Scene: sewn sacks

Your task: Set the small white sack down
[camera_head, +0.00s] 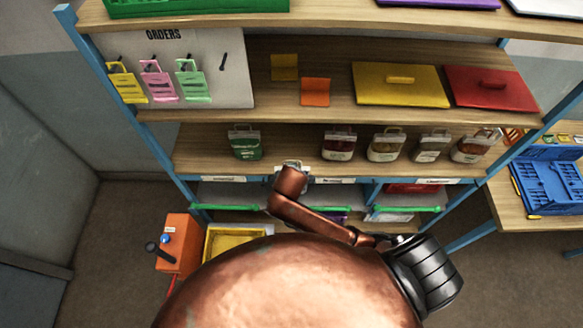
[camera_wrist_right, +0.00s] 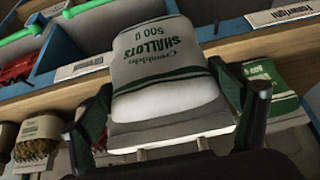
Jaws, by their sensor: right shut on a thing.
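The small white sack (camera_wrist_right: 165,60), with green print reading "SHALLOTS 500 g", is in the right wrist view, which looks upside down. My right gripper (camera_wrist_right: 170,112) is shut on it, with one dark finger on each side. In the head view my copper right arm reaches the shelf unit, and a little of the sack (camera_head: 291,164) shows beyond its end, at the front edge of the middle shelf (camera_head: 270,165). I cannot tell whether the sack touches the shelf. My left gripper is not in view.
A green sack (camera_head: 244,142) stands left of the held sack, and several filled sacks (camera_head: 386,145) stand to its right. Labels line the shelf edge. Below are bins with green rails (camera_head: 405,209). An orange box (camera_head: 177,243) and a yellow tray (camera_head: 232,243) sit low at left.

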